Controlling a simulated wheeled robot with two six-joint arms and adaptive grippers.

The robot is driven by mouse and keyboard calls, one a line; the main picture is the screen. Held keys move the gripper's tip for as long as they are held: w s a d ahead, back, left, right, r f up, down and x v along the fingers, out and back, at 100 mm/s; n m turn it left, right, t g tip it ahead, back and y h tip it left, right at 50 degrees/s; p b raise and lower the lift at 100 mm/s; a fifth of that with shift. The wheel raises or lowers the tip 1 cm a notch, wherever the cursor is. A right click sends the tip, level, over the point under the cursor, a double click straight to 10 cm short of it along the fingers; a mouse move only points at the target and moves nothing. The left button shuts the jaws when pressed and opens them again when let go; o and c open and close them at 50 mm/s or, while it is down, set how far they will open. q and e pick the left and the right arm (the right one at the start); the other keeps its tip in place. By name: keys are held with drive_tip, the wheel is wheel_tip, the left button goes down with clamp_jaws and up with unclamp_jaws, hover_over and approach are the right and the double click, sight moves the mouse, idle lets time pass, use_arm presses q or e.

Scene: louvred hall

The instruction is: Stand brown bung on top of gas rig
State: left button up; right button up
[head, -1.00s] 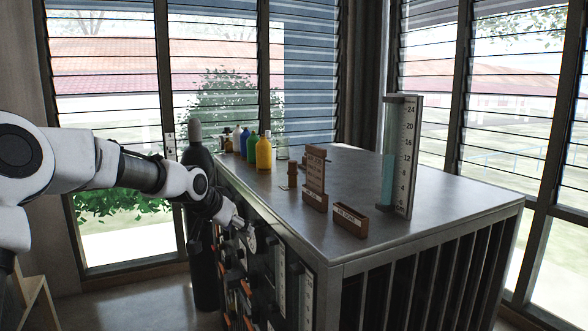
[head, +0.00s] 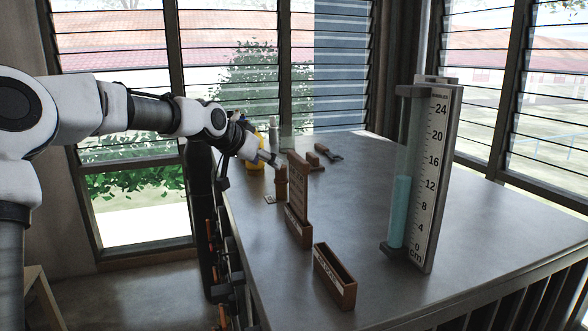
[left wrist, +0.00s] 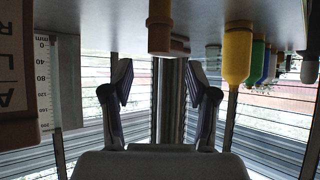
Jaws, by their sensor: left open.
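The brown bung (head: 282,187), a small stepped cylinder, stands upright on the grey counter left of the signboard. In the left wrist view, which is upside down, the bung (left wrist: 160,27) shows just beyond the fingers, near the middle. My left gripper (head: 273,160) is beside and slightly above it in the head view. In the left wrist view my left gripper (left wrist: 160,88) is open with nothing between its fingers. The likely gas rig (head: 440,180), a tall tube of blue liquid with a cm scale, stands at the counter's right. My right gripper is not in view.
A brown signboard (head: 299,190) stands close beside the bung. A yellow bottle (left wrist: 237,52) and other bottles stand behind. The counter's middle (head: 370,190) is clear.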

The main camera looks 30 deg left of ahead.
sight(279, 180)
use_arm(q)
drive_tip(key=x, duration=0.8)
drive_tip(key=shift+s+d+f, duration=0.1)
drive_tip(key=shift+s, duration=0.05)
drive_tip(key=shift+s+r, duration=0.3)
drive_tip(key=shift+s, duration=0.05)
drive_tip(key=shift+w+f, duration=0.2)
drive_tip(key=shift+w, duration=0.1)
clamp_jaws()
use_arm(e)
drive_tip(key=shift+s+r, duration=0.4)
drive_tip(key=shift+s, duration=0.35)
